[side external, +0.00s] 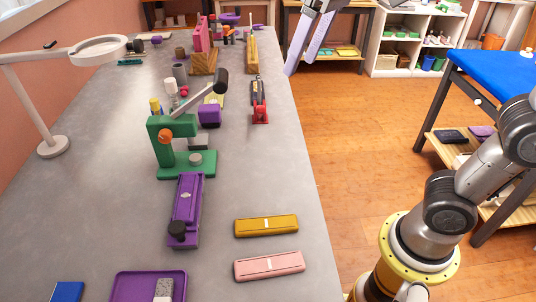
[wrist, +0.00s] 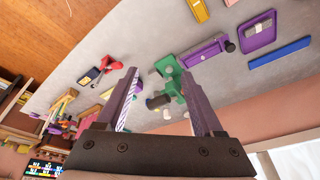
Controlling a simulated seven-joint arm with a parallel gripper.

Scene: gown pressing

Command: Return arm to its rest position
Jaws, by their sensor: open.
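My gripper (side external: 302,62) is in the upper middle of the side external view, raised and apart from the objects, near the bench's right edge. Its two purple fingers are spread, with nothing between them. They also show in the wrist view (wrist: 160,88), where the far bench surface and a green press (wrist: 170,68) appear beyond them. The rest of my wrist is cut off by the top of the side view. My arm's lower links stand at the right of that view; the part joining them to the gripper is out of frame.
The grey bench (side external: 100,215) carries the green press (side external: 186,165), a purple device (side external: 187,205), a gold case (side external: 266,226), a pink case (side external: 268,265), a purple tray (side external: 122,283) and a lamp (side external: 53,147). A blue-topped table (side external: 495,78) stands right. Open floor lies between.

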